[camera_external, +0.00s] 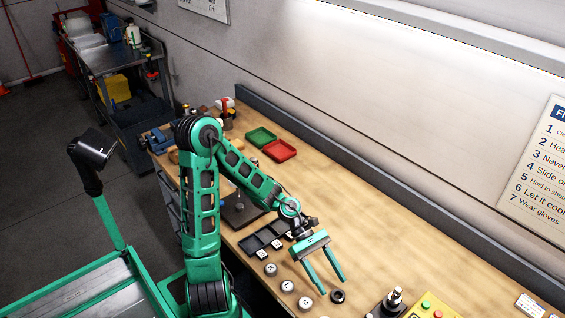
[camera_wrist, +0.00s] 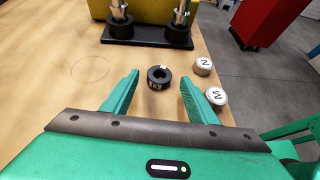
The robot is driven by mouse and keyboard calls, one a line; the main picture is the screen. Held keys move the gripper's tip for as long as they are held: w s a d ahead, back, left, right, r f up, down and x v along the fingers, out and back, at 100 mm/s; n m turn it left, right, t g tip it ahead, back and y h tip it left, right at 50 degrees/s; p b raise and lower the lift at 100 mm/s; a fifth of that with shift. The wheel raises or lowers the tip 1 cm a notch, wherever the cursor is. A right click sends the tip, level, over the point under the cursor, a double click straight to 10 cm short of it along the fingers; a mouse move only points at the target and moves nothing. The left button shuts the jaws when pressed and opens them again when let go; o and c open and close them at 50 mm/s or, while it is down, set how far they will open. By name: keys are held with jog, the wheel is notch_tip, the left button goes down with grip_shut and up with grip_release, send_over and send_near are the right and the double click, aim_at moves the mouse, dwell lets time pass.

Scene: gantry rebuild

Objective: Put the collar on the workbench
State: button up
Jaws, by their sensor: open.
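The collar, a small black ring with pale markings on its side, lies flat on the workbench (camera_external: 400,240). It shows near the bench's front in the external view (camera_external: 338,296) and in the wrist view (camera_wrist: 151,78). My gripper (camera_external: 333,286) is open and empty, with its green fingers pointing down toward the collar. In the wrist view the collar appears between the fingertips of my gripper (camera_wrist: 159,79), with a visible gap on each side. I cannot tell how high the fingertips are above the bench.
White-topped lettered discs (camera_external: 287,286) stand left of the collar; two show at right in the wrist view (camera_wrist: 202,65). A black base with posts (camera_wrist: 147,32) and a yellow box (camera_external: 430,309) stand nearby. A thin circle (camera_wrist: 90,69) marks bare bench. Green (camera_external: 261,137) and red (camera_external: 280,150) trays lie farther back.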

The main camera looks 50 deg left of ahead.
jog(key=v, duration=0.8)
jog(key=shift+a+r, duration=0.1)
jog(key=shift+a, duration=0.05)
